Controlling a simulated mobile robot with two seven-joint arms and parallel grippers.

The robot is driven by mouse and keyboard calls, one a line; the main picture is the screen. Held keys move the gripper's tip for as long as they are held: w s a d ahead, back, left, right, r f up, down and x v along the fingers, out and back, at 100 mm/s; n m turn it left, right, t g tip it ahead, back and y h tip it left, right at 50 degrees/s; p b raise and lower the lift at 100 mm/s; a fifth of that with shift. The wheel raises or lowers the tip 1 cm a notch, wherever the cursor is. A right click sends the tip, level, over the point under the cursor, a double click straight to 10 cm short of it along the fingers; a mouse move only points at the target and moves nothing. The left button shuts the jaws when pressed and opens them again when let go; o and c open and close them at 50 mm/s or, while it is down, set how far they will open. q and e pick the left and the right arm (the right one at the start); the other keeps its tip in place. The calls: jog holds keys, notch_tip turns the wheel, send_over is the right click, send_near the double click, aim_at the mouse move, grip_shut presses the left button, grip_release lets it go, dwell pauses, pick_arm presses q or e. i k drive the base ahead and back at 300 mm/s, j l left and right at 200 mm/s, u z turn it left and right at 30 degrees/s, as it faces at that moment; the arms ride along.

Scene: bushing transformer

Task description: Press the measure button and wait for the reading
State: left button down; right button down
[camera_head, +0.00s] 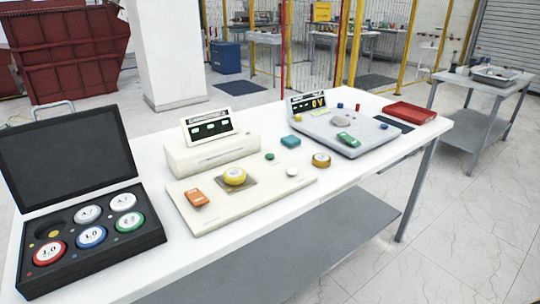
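No gripper of mine shows in the head view. A beige measuring device with a tilted display (210,124) stands mid-table; its flat plate (240,200) carries an orange block (196,197), a yellow round piece (234,176), a small green round piece (269,156) and a white round piece (292,172). A grey device (375,132) to the right has a small display reading about "0 V" (310,103), a red knob (357,106), a blue knob (340,106) and a green block (347,139). I cannot tell which piece is the measure button.
An open black case (75,272) with several coloured round weights stands at the table's left end. A teal block (290,141) and a gold round piece (321,160) lie between the devices. A red tray (409,113) sits at the right end. The white table's front strip (215,255) is clear.

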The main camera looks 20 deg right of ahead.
aim_at(269, 156)
jog(key=l+u, duration=0.1)
jog(key=u, duration=0.3)
jog(key=l+u, duration=0.15)
jog(key=u, duration=0.25)
jog(key=l+u, duration=0.35)
jog(key=l, duration=0.15)
jog(key=k+l+u, duration=0.15)
jog(key=l+u, duration=0.2)
jog(key=l, duration=0.15)
jog(key=k+l, duration=0.1)
jog(key=l, duration=0.3)
jog(key=k+l+u, duration=0.1)
jog(key=l, duration=0.3)
jog(key=k+l, duration=0.15)
jog(key=l, duration=0.3)
jog(key=k+l, duration=0.15)
jog(key=l, duration=0.25)
jog(key=u, duration=0.05)
